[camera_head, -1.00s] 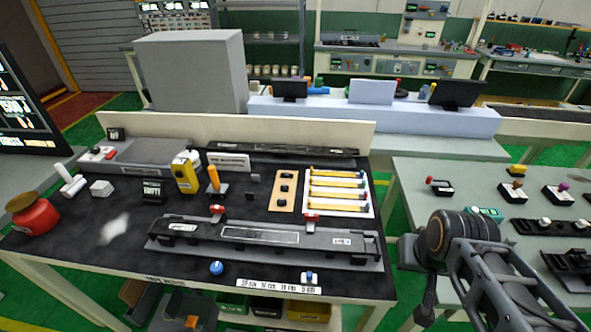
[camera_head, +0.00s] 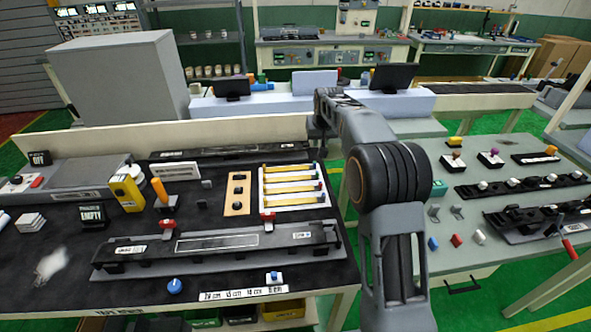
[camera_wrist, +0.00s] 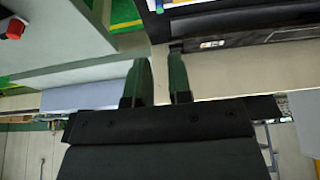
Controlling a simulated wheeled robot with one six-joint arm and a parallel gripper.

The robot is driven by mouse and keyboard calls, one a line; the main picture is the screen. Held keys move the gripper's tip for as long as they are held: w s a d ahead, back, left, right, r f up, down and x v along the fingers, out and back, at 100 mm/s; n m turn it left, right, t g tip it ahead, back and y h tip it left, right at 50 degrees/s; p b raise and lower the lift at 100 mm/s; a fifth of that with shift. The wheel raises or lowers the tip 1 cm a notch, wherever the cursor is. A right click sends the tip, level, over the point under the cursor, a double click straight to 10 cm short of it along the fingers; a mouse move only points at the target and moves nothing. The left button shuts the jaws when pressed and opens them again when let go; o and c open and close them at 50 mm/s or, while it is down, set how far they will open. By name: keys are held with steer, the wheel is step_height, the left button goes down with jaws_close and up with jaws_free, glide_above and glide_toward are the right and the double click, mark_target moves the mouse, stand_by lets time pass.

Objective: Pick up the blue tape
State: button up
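No item is plainly a roll of blue tape. A white tray (camera_head: 327,201) on the black-topped bench holds several yellow strips (camera_head: 290,182) with small coloured ends; one end at the upper right (camera_head: 314,167) looks bluish. A round blue knob-like piece (camera_head: 175,286) lies near the bench's front edge, and a small blue-and-white piece (camera_head: 274,277) lies to its right. My gripper in the wrist view (camera_wrist: 163,68) has its two dark green fingers apart with nothing between them. In the head view my arm stands right of the bench, and its fingers cannot be made out.
A long grey fixture (camera_head: 215,247) with red clips lies across the bench's front. A yellow device (camera_head: 126,192) and an orange-handled tool (camera_head: 160,192) stand at left. A low cream wall (camera_head: 100,150) backs the bench. A grey-green side table (camera_head: 455,262) with small parts is at right.

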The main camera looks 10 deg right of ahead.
glide_above(314, 162)
steer(key=s, duration=0.2)
steer(key=f, duration=0.8)
steer(key=shift+w+d+p, duration=0.1)
steer(key=shift+d+p, duration=0.1)
steer(key=shift+p, duration=0.2)
steer(key=shift+p+x, duration=0.7)
steer(key=shift+x, duration=1.95)
steer(key=shift+a, duration=0.1)
jaws_close()
